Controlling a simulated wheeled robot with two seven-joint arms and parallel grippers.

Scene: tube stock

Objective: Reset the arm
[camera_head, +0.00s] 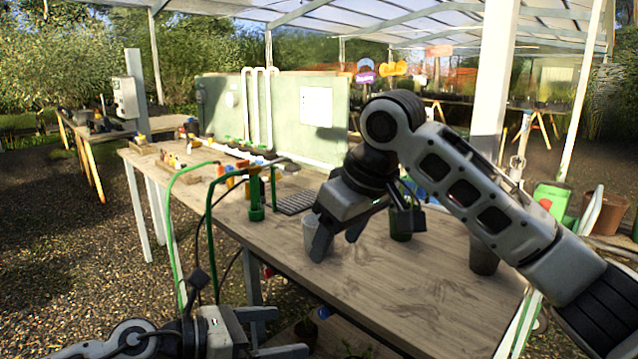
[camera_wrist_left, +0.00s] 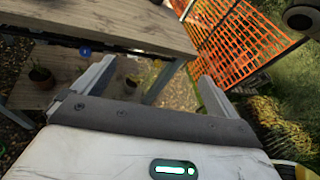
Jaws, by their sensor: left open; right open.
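My left gripper (camera_head: 272,332) is low at the bottom left of the head view, in front of the table and below its top. Its fingers are spread and nothing is between them; the left wrist view (camera_wrist_left: 155,76) shows the same empty gap. My right gripper (camera_head: 340,240) reaches in from the right over the wooden table (camera_head: 400,290).
A green pot (camera_head: 401,228) and a dark grey cup (camera_head: 484,258) stand on the table near my right arm. Green hoops (camera_head: 207,235) rise at the table's left edge. A lower shelf (camera_wrist_left: 40,90) holds a small potted plant (camera_wrist_left: 41,77). Orange mesh fencing (camera_wrist_left: 245,45) stands beyond.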

